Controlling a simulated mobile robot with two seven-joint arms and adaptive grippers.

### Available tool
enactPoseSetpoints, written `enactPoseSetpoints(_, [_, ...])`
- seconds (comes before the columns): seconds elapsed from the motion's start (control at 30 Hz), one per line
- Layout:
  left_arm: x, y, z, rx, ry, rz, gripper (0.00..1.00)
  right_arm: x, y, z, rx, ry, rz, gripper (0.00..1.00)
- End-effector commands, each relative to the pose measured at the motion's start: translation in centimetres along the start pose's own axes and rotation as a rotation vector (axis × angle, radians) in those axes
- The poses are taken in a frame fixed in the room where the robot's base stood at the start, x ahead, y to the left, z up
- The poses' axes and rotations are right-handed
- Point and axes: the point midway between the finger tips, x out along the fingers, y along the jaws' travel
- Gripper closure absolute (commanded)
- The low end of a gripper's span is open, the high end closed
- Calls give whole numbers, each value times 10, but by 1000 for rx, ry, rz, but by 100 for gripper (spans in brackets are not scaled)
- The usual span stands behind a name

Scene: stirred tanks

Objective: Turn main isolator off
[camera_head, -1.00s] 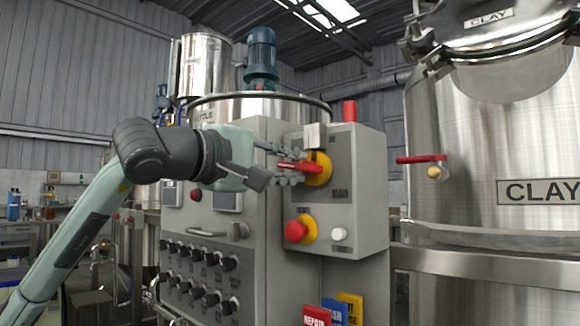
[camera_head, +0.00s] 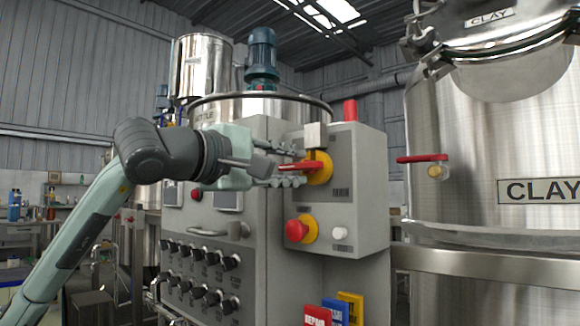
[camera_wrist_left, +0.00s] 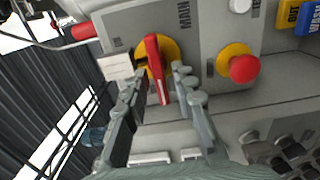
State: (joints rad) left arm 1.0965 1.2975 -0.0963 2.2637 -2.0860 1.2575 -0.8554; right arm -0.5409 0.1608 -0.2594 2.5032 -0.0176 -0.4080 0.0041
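The main isolator (camera_head: 322,168) is a red handle on a yellow round plate, on the side of a grey control box. In the head view the handle lies about level, with its free end to the left. My left gripper (camera_head: 290,164) reaches in from the left, one finger above the handle and one below. In the left wrist view the red handle (camera_wrist_left: 157,72) stands between the two fingers (camera_wrist_left: 162,82), with a visible gap on the right side. The fingers look open around it. My right gripper is in neither view.
Below the isolator are a red mushroom button (camera_head: 298,230) on yellow and a white button (camera_head: 340,233). A pale block (camera_head: 316,136) sits just above the handle. A knob panel (camera_head: 200,270) is at left. The clay tank (camera_head: 500,130) stands at right.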

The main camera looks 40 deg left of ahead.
Motion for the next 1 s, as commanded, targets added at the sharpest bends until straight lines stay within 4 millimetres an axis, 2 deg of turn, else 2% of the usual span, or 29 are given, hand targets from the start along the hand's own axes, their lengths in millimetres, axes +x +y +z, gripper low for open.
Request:
enactPoseSetpoints(0.3, [-1, 0, 0, 1, 0, 0, 68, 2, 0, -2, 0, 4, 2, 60])
enactPoseSetpoints(0.47, [-11, -1, -2, 1, 5, -1, 68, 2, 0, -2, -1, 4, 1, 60])
enactPoseSetpoints(0.8, [-50, -2, 0, 1, 1, -3, 68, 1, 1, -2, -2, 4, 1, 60])
enactPoseSetpoints(1.0, [-91, 1, 0, -1, -1, 4, 68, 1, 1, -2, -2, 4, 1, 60])
